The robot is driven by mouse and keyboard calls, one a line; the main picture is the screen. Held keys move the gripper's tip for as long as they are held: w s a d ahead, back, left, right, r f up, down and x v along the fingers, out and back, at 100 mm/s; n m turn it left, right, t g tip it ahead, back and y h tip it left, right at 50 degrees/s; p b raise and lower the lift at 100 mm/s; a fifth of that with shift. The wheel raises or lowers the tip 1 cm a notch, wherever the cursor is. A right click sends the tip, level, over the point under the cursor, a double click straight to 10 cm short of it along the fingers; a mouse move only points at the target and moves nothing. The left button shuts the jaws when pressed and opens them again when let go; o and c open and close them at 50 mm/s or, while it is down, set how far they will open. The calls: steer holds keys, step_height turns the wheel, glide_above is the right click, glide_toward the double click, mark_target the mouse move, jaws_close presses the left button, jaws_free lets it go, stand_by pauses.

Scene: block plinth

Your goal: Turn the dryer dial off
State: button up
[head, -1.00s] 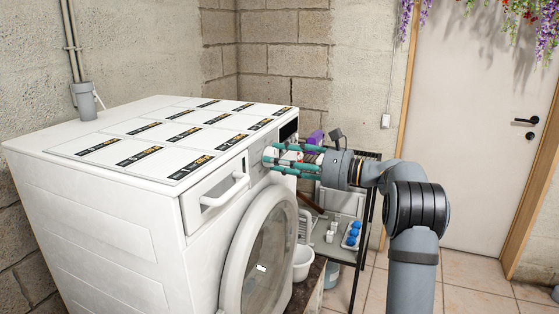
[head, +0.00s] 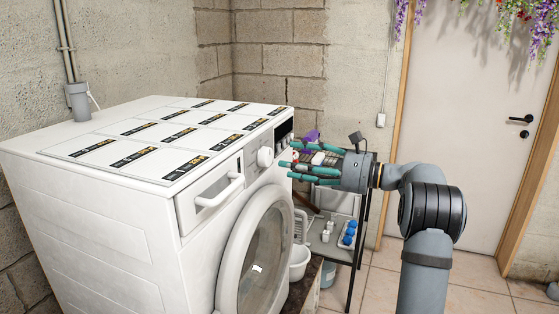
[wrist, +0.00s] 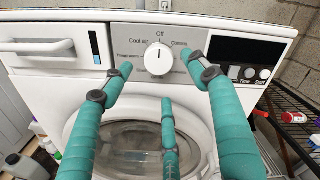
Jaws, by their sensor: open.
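The dryer (head: 100,225) is a white front-loading machine at the left in the head view. Its round white dial (head: 265,157) is on the front panel, and it shows in the wrist view (wrist: 159,58) under the label "Off". A dark mark on the dial points up toward "Off". Other labels, one reading "Cool air", ring the dial. My gripper (head: 287,167) has teal fingers and is open and empty, just right of the dial and apart from it. In the wrist view its fingers (wrist: 160,78) spread left, right and below the dial.
A drawer handle (head: 220,190) sticks out left of the dial. The round door (head: 225,265) is below it. A dark display (wrist: 245,50) with buttons is to the dial's right. A metal shelf (head: 335,240) with small items stands behind my gripper.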

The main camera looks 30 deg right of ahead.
mark_target(270, 158)
steer(key=v, duration=0.6)
steer(key=shift+s, duration=0.2)
steer(key=shift+w, duration=0.1)
steer(key=x, duration=1.1)
steer(key=shift+w+a, duration=0.15)
steer(key=shift+w, duration=0.1)
steer(key=shift+w+a, duration=0.1)
steer(key=shift+w, duration=0.1)
steer(key=shift+p, duration=0.3)
steer(key=shift+s, duration=0.1)
